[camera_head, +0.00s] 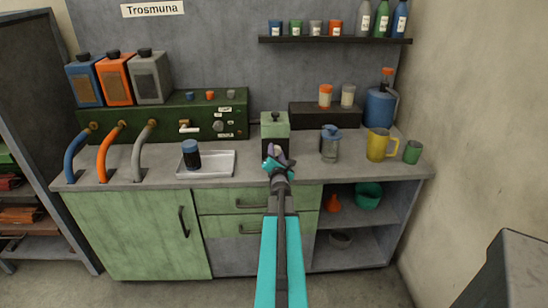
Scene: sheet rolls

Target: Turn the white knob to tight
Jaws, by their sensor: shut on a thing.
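A long green unit (235,115) stands on the counter against the back wall. A small white handle-like part (185,126) shows on its front, with a grey round knob (218,126) to the right. I cannot tell for sure which is the white knob, or its setting. My gripper (273,164) is well to the right of both, at the lower front of a small pale-green box (275,127) with a black cap. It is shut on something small. What lies between the fingers is hidden by the gripper itself.
On the counter (235,181), a metal tray (219,167) with a dark blue jar stands left of my gripper. A glass jar (331,148) with a blue lid, a yellow mug (378,146) and a green cup (413,151) stand right. Hoses hang at the left.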

